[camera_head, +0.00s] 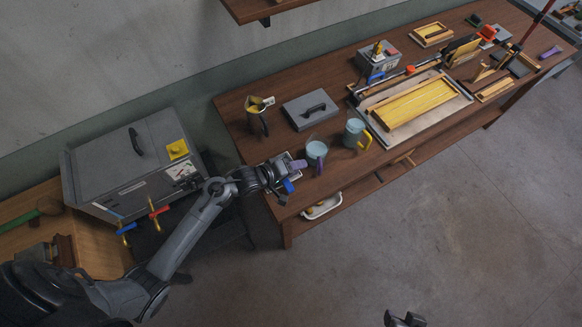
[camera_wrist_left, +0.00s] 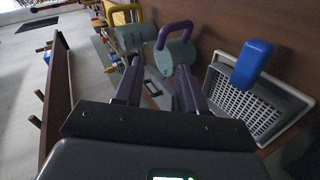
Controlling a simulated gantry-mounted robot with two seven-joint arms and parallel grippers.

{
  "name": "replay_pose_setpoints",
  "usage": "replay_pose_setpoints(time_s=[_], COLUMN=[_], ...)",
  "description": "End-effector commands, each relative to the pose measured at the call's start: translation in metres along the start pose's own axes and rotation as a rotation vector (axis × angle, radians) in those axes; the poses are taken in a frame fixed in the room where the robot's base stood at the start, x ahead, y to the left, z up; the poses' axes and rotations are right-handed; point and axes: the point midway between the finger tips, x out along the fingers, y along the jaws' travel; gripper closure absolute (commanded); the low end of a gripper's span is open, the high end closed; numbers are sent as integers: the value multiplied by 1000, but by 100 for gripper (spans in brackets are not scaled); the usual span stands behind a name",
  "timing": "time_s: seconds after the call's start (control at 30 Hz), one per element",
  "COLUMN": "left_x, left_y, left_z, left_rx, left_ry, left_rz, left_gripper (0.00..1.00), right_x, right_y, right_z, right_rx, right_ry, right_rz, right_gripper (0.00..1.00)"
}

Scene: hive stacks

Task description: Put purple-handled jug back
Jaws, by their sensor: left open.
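The purple-handled jug (camera_head: 316,149) stands upright on the wooden table, near its front edge; it is grey-blue with a purple handle. My left gripper (camera_head: 295,166) is open just left of it. In the left wrist view the jug (camera_wrist_left: 177,58) is beyond the fingertips, its purple handle arching up on the near side. The open left gripper (camera_wrist_left: 157,78) has nothing between its fingers, and the jug looks apart from them. A dark part at the bottom edge of the head view looks like my right gripper (camera_head: 404,320); its jaws are unclear.
A similar yellow-handled jug (camera_head: 353,132) stands to the right. A grey basket (camera_wrist_left: 222,70) with a blue-handled thing (camera_wrist_left: 252,63) is close beside my left gripper. A grey lidded box (camera_head: 310,110) and yellow container (camera_head: 257,118) stand behind. A framed tray (camera_head: 462,98) lies further right.

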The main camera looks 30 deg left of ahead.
Motion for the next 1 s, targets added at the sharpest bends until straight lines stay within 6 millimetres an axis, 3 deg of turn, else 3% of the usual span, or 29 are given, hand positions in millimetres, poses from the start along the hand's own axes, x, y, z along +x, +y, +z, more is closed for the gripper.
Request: replay_pose_setpoints(time_s=[0.27, 0.47, 0.57, 0.8, 1.0], left_x=[-21, -42, -66, -150, -208], left_y=[-1, -10, -17, -29, -31], left_z=[2, 15, 28, 69, 100], left_rx=[17, 223, 405, 800, 979], left_ry=[3, 30, 25, -149, -360], left_rz=[-10, -133, -254, -533, -624], left_gripper=[60, 60, 60, 60, 60], right_x=[-2, -2, -2, -2, -2], right_y=[0, 0, 0, 0, 0], right_z=[0, 0, 0, 0, 0], right_rx=[0, 0, 0, -1, -1], right_ry=[0, 0, -1, -1, -1], right_rz=[0, 1, 1, 1, 1], right_gripper=[57, 57, 57, 57, 57])
